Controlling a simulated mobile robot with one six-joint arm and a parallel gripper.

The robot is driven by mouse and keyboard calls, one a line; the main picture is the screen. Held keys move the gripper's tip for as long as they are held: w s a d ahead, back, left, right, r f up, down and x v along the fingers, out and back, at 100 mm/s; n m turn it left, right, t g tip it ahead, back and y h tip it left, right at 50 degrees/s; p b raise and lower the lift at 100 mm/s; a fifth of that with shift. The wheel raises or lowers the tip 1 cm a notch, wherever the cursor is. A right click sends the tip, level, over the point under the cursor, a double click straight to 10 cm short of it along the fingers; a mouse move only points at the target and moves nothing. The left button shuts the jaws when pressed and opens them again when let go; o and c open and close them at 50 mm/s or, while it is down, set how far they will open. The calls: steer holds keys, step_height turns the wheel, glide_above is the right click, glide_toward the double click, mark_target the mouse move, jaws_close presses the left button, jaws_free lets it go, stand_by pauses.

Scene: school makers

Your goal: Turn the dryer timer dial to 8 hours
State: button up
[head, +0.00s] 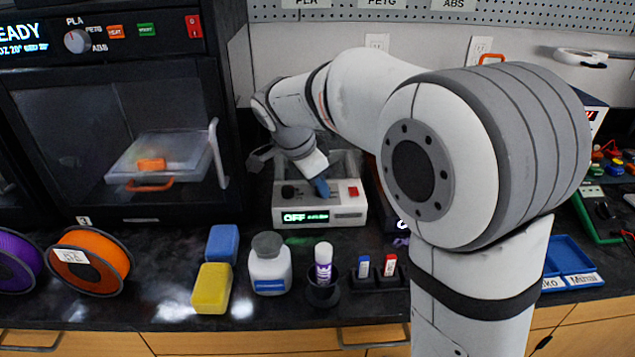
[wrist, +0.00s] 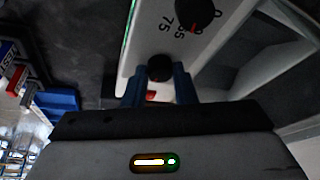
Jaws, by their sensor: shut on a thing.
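The white dryer (head: 350,213) stands on the dark counter in the head view, with a lit green display (head: 306,217) reading "OFF". A black dial (head: 288,192) is at the left of its top panel; it shows in the wrist view (wrist: 193,14) with a red pointer and printed numbers such as 75 and 65. My gripper (head: 321,187) has blue fingers and reaches down to the panel's middle. In the wrist view my gripper (wrist: 160,88) is shut on a second black dial, the timer dial (wrist: 160,67). Its pointer and markings are hidden. A red switch (head: 353,191) is to its right.
In front of the dryer stand a white bottle (head: 270,270), a glue stick (head: 323,262) in a black holder, and yellow (head: 211,288) and blue (head: 222,243) blocks. A dark printer (head: 120,130) is at left, with an orange spool (head: 92,262). Blue trays (head: 567,262) lie at right.

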steer(key=o, duration=1)
steer(key=shift+p+v, duration=0.85)
steer(key=shift+v, duration=3)
steer(key=s+d+r+n+y+p, duration=0.1)
steer(key=s+d+r+n+p, duration=0.1)
steer(key=s+d+n+p, duration=0.2)
steer(key=s+d+r+n+y+p, duration=0.1)
steer(key=s+d+r+n+p, duration=0.1)
steer(key=s+d+n+p, duration=0.2)
steer(key=s+d+r+n+y+p, duration=0.2)
steer(key=s+d+n+p, duration=0.3)
steer(key=s+p, duration=0.4)
steer(key=shift+s+d+r, duration=0.1)
steer(key=shift+s+d, duration=0.1)
steer(key=shift+s, duration=0.55)
steer(key=shift+s+d+r, duration=0.1)
steer(key=shift+s+d, duration=0.15)
steer(key=shift+s, duration=0.5)
steer(key=shift+s+d+r, duration=0.1)
steer(key=shift+s+d, duration=0.1)
steer(key=shift+s, duration=0.5)
